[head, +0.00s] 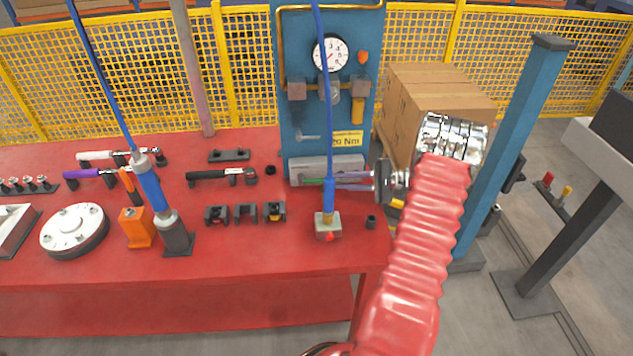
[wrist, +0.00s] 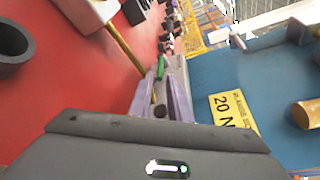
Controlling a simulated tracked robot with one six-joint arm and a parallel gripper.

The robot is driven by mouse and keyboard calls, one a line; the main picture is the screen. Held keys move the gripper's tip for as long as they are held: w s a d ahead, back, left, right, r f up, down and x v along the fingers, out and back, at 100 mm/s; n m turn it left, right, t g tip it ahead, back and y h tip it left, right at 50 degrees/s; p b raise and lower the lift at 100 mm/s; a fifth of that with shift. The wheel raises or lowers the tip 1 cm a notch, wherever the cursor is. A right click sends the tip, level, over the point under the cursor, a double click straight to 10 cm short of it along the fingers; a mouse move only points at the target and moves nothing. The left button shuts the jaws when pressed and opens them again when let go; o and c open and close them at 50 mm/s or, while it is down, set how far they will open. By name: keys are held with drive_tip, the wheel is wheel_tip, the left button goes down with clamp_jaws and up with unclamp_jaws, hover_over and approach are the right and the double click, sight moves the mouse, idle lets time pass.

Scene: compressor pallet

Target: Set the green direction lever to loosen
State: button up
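The green direction lever (head: 312,181) shows as a short green piece at the front of the grey block at the foot of the blue panel. The hanging blue tool partly hides that area in the head view. In the wrist view the green lever (wrist: 160,68) lies just beyond my fingertips, roughly in line with the gap between them. My gripper (head: 337,181) reaches in from the right, its pale purple fingers pointing left along the block. The fingers (wrist: 167,78) are apart in the wrist view. I see no clear contact with the lever.
The blue panel (head: 300,115) carries a gauge and a yellow torque label (head: 346,139). A dark socket (head: 371,222) stands below my gripper. Several tools lie left on the red table (head: 110,285).

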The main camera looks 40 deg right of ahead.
sight(316, 181)
drive_tip(key=x, duration=0.8)
drive_tip(key=shift+w+a+f, duration=0.1)
drive_tip(key=shift+w, duration=0.1)
drive_tip(key=shift+c, duration=0.5)
clamp_jaws()
